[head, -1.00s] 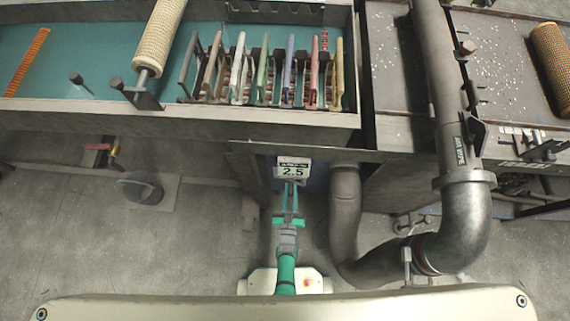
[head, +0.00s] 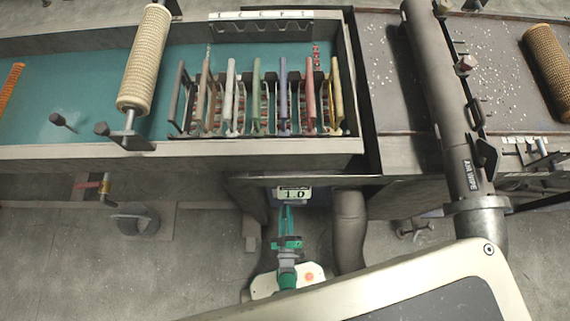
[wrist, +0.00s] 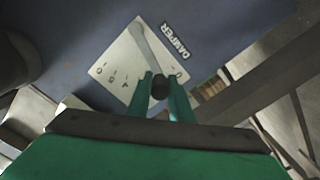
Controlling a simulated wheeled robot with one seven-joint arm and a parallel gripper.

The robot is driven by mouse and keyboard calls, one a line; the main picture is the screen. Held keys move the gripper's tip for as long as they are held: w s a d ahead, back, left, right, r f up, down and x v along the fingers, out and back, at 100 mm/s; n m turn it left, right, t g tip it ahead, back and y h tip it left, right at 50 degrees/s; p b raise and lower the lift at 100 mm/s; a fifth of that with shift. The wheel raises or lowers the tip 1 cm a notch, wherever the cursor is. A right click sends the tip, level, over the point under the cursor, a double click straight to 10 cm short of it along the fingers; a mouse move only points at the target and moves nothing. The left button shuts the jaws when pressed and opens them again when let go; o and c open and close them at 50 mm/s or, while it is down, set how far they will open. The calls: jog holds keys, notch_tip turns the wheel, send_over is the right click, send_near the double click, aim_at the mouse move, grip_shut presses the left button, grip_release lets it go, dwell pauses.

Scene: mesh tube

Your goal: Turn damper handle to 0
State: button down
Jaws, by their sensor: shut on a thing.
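The damper handle is a grey bar (wrist: 152,45) with a dark knob (wrist: 160,83) at its near end, in the wrist view. It lies across a pale dial plate (wrist: 118,68) with small numerals, beside a "DAMPER" label (wrist: 173,42) on a blue-grey panel. My gripper (wrist: 161,90) is shut on the dark knob, with one green finger on each side. In the head view my gripper (head: 287,213) reaches under the bench edge, where the handle is hidden.
A thick grey duct (head: 349,225) stands close to the right of my gripper. A long pipe (head: 440,100) crosses the right bench. A teal trough (head: 90,105) with a roller (head: 146,60) and several coloured handles lies above. Floor (head: 60,260) is open at left.

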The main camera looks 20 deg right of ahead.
dwell(0.6)
jog(key=c, duration=1.6)
grip_release()
jog(key=v, duration=1)
jog(key=shift+s, duration=0.35)
